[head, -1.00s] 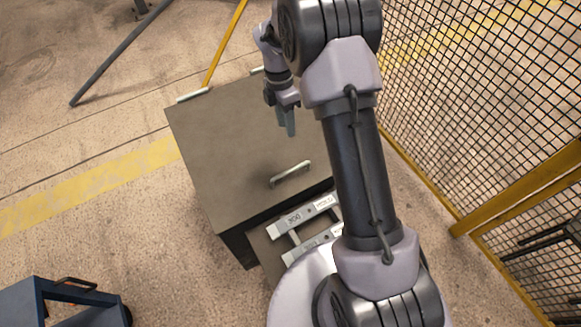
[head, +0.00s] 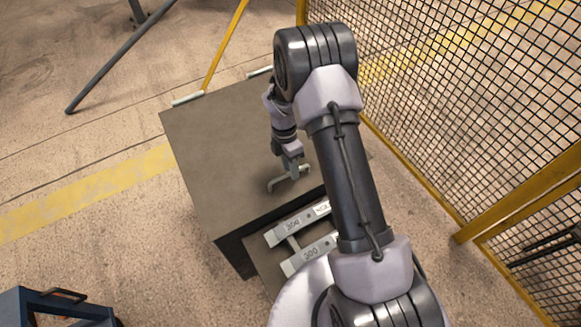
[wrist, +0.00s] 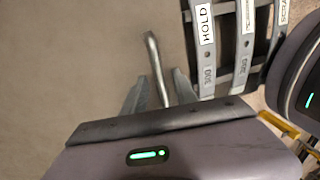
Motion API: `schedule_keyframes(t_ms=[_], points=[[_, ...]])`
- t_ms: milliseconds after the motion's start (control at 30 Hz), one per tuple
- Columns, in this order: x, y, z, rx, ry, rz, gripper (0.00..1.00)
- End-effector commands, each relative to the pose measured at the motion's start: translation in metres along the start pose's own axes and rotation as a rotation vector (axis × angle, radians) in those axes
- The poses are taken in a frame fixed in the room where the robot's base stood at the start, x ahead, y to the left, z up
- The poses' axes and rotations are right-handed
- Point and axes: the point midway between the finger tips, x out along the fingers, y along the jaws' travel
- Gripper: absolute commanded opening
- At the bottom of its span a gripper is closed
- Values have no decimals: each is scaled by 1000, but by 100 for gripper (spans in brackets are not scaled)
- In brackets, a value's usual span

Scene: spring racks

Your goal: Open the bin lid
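The bin (head: 228,150) is a large grey-brown box with a flat lid, which lies shut on top. The lid's pale bar handle (head: 277,184) is near its front edge. My gripper (head: 291,172) is over the handle, fingers pointing down. In the wrist view the handle (wrist: 153,58) runs between the two fingers of my gripper (wrist: 160,90), which stand apart with a small gap on each side. Whether a finger touches the handle I cannot tell. My gripper hides part of the handle in the head view.
A yellow-framed mesh fence (head: 450,110) stands to the right. A blue cart (head: 50,305) is at lower left. The floor left of the bin is clear.

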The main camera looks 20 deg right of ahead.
Motion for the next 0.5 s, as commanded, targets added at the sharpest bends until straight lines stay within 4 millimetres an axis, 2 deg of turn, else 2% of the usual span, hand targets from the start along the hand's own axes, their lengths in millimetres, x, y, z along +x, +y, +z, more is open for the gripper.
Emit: schedule_keyframes(t_ms=[67, 233, 500], points=[[0, 0, 0, 0, 0, 0, 32], [0, 0, 0, 0, 0, 0, 0], [0, 0, 0, 0, 0, 0, 0]])
